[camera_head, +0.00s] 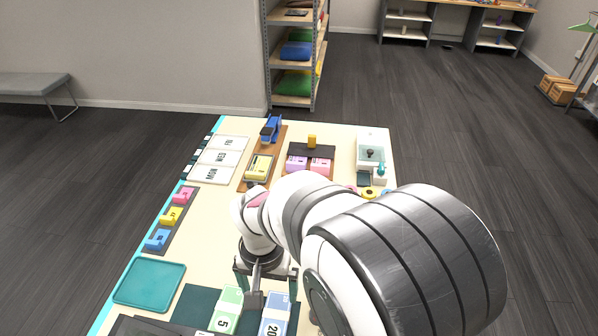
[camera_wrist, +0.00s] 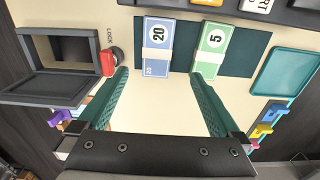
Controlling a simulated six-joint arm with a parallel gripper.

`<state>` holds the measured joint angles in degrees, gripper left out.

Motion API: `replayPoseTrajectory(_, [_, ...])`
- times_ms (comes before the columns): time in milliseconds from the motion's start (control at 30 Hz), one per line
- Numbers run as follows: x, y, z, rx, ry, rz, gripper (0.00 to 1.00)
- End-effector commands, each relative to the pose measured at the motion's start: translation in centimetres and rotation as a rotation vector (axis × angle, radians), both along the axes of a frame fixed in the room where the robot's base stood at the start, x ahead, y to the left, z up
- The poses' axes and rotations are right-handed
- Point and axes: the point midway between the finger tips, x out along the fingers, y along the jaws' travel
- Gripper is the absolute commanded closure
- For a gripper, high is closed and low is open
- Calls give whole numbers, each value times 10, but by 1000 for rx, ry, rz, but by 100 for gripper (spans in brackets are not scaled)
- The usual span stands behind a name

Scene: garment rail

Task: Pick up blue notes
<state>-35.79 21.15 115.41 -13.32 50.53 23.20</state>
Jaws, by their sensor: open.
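The blue notes (camera_wrist: 157,47) are a banded stack marked 20, lying on a dark green mat (camera_wrist: 180,58). In the head view the blue notes (camera_head: 274,315) are at the bottom edge, partly cut off. A green stack of notes marked 5 (camera_wrist: 210,50) lies beside them on the same mat. My gripper (camera_wrist: 161,80) is open and empty, with its teal fingers spread wide. In the wrist view the blue notes are ahead of the gap between the fingers, not between them. In the head view my gripper (camera_head: 266,276) is just behind the two stacks.
A dark box with an open lid (camera_wrist: 72,48) and a red lock knob (camera_wrist: 109,62) stand left of the notes in the wrist view. A teal tray (camera_wrist: 287,72) and coloured clips (camera_wrist: 262,130) lie to the right. Bare tabletop shows between my fingers.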

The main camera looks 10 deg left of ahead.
Motion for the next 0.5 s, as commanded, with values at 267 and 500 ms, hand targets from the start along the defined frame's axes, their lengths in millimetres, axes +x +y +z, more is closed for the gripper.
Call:
replayPoseTrajectory(267, [-1,-2,-60,-2,3,-2,0])
replayPoseTrajectory(500, [-3,-6,-103,-2,5,-1,0])
